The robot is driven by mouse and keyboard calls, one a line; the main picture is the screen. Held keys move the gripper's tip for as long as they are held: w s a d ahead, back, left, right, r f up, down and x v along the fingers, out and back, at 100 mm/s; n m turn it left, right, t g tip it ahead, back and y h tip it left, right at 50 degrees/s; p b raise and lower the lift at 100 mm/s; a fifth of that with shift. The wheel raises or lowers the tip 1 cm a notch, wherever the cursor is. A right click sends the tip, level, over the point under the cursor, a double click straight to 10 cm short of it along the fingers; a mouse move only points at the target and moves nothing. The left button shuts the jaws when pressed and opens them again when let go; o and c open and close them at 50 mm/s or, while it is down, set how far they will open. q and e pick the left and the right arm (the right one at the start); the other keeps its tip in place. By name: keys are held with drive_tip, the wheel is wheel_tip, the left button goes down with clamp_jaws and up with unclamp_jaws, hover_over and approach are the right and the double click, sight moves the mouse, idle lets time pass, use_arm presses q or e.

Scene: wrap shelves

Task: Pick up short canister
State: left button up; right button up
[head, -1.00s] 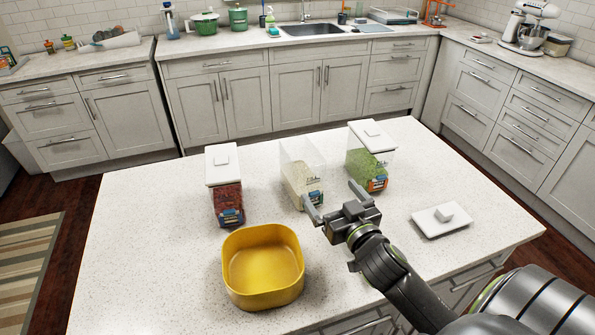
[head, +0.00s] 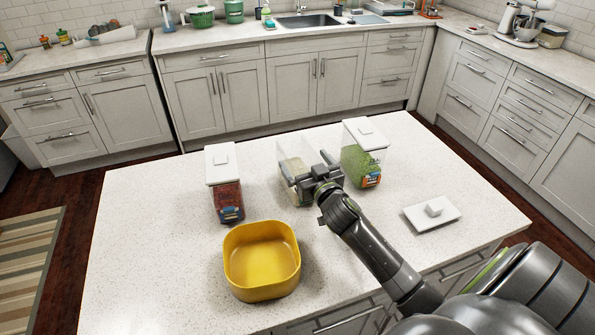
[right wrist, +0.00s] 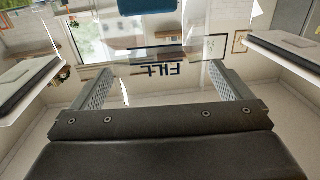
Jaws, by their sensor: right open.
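A clear, lidless canister (head: 295,168) with pale grain-like contents stands upright on the island, in the middle of three canisters. It looks lower than the two lidded ones. My right gripper (head: 308,166) is open at its near side, with one finger toward each side of it and partly hiding it. In the right wrist view, the clear wall with dark "FILL" lettering (right wrist: 175,69) shows between the two open fingers (right wrist: 162,88). I cannot tell whether the fingers touch it. My left gripper is not in view.
A red-filled canister (head: 226,190) with white lid stands left, and a green-filled one (head: 360,158) close at right. A yellow bowl (head: 262,265) sits in front. A loose white lid (head: 432,214) lies right on the island (head: 150,200). The island's left side is clear.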

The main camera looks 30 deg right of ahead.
drive_tip(key=w, duration=0.3)
drive_tip(key=shift+d, duration=0.2)
drive_tip(key=shift+c, duration=0.2)
